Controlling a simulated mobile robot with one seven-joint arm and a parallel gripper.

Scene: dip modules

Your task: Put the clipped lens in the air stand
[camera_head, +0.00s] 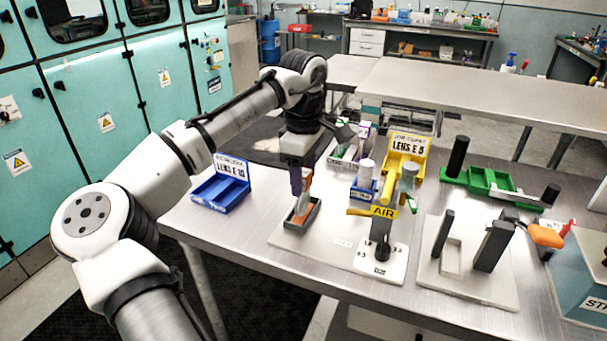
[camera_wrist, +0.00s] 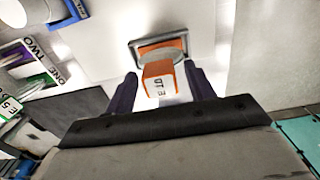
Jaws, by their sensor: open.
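The clipped lens shows in the wrist view as an orange clip (camera_wrist: 153,70) with dark lettering, with a pale rounded piece beside it. In the head view the orange clip (camera_head: 305,203) stands in a small dark grey tray (camera_head: 289,226). My gripper (camera_head: 301,190) points down over the tray from the back left. In the wrist view my gripper (camera_wrist: 160,83) is open, with one dark finger on each side of the clip; I cannot tell whether they touch it. The air stand (camera_head: 382,225), with a yellow AIR sign and white base, stands to the right.
A blue tray (camera_head: 221,190) labelled LENS E 10 sits left. A yellow job-ticket holder (camera_head: 405,150) reading LENS E 5 stands behind the air stand. A white board with dark posts (camera_head: 494,246) and a green rack (camera_head: 490,183) lie right. Bare tabletop lies front left.

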